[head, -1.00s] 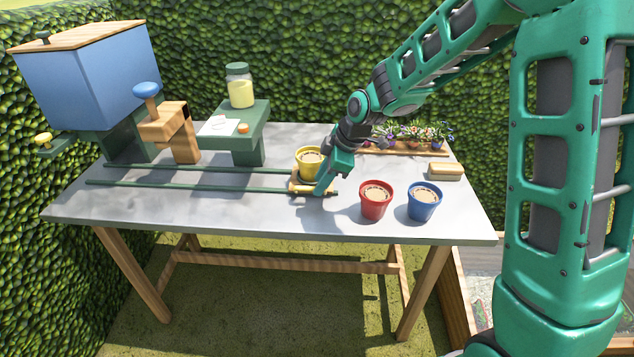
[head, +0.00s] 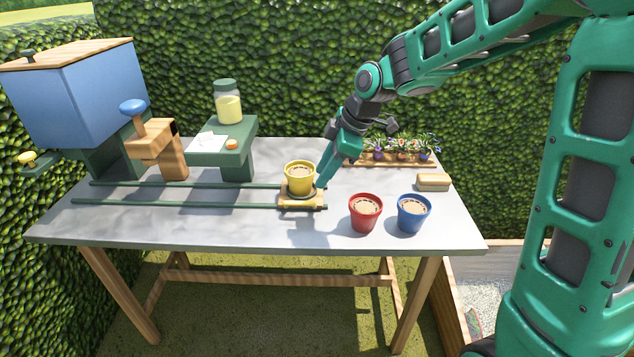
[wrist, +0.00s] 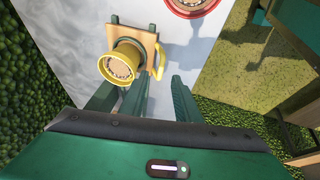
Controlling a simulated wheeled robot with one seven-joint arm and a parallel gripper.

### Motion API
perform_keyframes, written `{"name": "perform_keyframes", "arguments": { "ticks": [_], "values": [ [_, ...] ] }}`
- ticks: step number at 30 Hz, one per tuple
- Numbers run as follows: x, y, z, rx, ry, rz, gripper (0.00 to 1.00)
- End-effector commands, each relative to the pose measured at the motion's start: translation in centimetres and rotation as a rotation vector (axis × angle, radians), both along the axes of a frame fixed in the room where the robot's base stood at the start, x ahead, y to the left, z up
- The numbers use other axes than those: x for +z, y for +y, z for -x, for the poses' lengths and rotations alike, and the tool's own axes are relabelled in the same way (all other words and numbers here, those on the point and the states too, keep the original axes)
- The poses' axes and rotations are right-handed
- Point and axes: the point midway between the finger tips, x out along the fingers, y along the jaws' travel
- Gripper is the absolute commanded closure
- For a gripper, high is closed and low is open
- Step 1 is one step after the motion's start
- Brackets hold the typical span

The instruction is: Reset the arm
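My gripper (head: 323,178) is above the table, just right of the yellow pot (head: 299,178) in the head view. In the wrist view my gripper (wrist: 161,84) has two green fingers apart with nothing held between them. The yellow pot, filled with brown soil, stands upright on a small wooden carriage (head: 301,203) at the right end of two green rails (head: 180,203). In the wrist view the yellow pot (wrist: 117,66) lies beyond the left finger. Whether a fingertip touches the pot or carriage cannot be told.
A red pot (head: 365,214) and a blue pot (head: 413,215) stand at the front right. A flower tray (head: 395,161) and a tan block (head: 433,182) lie behind them. A blue hopper (head: 75,90) and a jar (head: 228,103) on a green stand (head: 238,145) are left.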

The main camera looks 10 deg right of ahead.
Motion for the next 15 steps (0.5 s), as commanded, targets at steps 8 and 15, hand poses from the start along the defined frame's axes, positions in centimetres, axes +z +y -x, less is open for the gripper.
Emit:
{"name": "perform_keyframes", "arguments": {
  "ticks": [8,15],
  "values": [
    [0.79,-0.30,0.20,0.000,0.000,0.000,0.71],
    [0.84,-0.92,0.48,-0.024,0.007,0.004,0.71]
  ]
}}
